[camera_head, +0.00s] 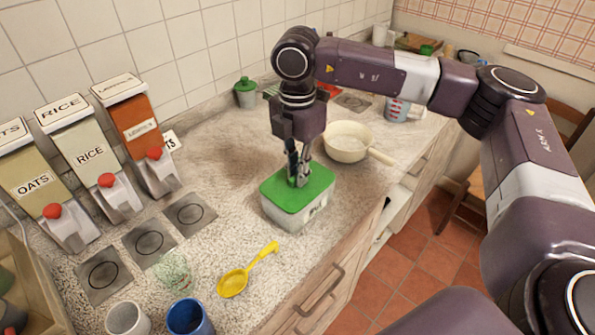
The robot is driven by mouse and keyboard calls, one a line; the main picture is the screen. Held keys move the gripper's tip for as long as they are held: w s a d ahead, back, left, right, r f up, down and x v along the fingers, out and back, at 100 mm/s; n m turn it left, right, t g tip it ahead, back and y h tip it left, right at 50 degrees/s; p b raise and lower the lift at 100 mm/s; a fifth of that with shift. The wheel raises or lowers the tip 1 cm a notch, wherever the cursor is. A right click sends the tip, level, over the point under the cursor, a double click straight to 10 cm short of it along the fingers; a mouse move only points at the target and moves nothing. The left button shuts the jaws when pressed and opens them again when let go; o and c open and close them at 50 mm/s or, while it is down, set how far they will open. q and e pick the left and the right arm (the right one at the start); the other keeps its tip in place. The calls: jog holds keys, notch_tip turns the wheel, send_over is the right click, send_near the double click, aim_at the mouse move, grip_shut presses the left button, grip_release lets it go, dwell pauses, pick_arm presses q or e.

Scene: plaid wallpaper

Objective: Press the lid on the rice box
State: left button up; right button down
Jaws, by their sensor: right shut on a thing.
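The rice box (300,219) is a pale, see-through container with dark lettering, standing on the counter near its front edge. The green lid (277,193) lies over the top of the box and covers its opening. I cannot tell whether its rim is fully seated. My right gripper (298,180) points straight down at the middle of the lid, shut on it; the fingers hide the part they hold. My left gripper is not in view.
A cream pan (346,141) stands behind the box to the right, its handle towards the counter edge. A yellow scoop (234,282) lies in front. Labelled dispensers (87,150), a clear glass (174,272) and a blue mug (190,318) are at left.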

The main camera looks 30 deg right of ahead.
jog(key=shift+f+b, duration=0.25)
jog(key=shift+b, duration=0.25)
dwell(1.0)
dwell(0.3)
jog(key=c, duration=1.9)
grip_release()
jog(key=shift+c, duration=0.2)
jog(key=shift+o, duration=0.6)
jog(key=o, duration=0.4)
jog(key=shift+r, duration=0.15)
jog(key=shift+r+p, duration=2.1)
jog(key=shift+r, duration=1.3)
